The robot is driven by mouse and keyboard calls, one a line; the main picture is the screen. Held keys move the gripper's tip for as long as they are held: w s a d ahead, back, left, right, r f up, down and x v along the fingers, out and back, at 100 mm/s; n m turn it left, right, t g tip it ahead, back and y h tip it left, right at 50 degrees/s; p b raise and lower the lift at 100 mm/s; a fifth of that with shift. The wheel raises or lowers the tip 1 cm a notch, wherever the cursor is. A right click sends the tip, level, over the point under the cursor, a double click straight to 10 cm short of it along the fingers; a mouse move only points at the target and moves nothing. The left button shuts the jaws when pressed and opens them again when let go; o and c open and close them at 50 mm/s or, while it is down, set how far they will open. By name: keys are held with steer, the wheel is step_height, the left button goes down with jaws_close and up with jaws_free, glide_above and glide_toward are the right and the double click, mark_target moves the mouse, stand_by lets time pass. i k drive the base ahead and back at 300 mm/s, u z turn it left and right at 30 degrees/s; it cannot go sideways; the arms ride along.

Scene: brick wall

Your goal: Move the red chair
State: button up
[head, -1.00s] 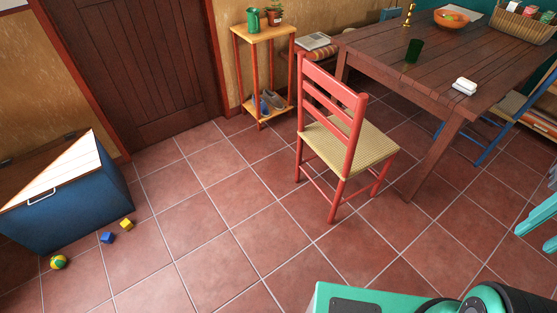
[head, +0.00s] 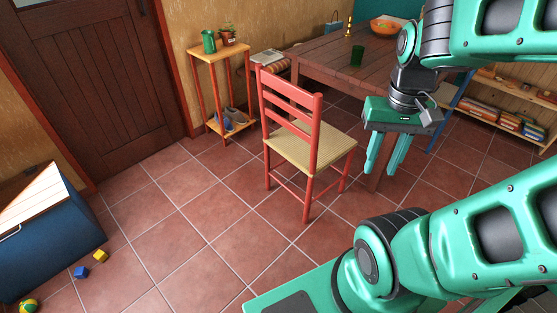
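The red chair (head: 314,142) with a woven straw seat (head: 297,150) stands upright on the tiled floor in the middle of the head view. Its slatted backrest is on the near side, and the table is behind it. My gripper (head: 382,171) hangs to the right of the chair with its fingers pointing down. The two fingers are apart with nothing between them. The gripper appears clear of the chair, though its exact depth is hard to judge.
The wooden table (head: 322,47) stands behind the chair, partly hidden by my arm. A small plant stand (head: 204,50) is behind left. Floor left of the chair is open.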

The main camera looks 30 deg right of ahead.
mark_target(308, 142)
steer(key=u, duration=0.1)
steer(key=i, duration=1)
steer(key=z, duration=0.1)
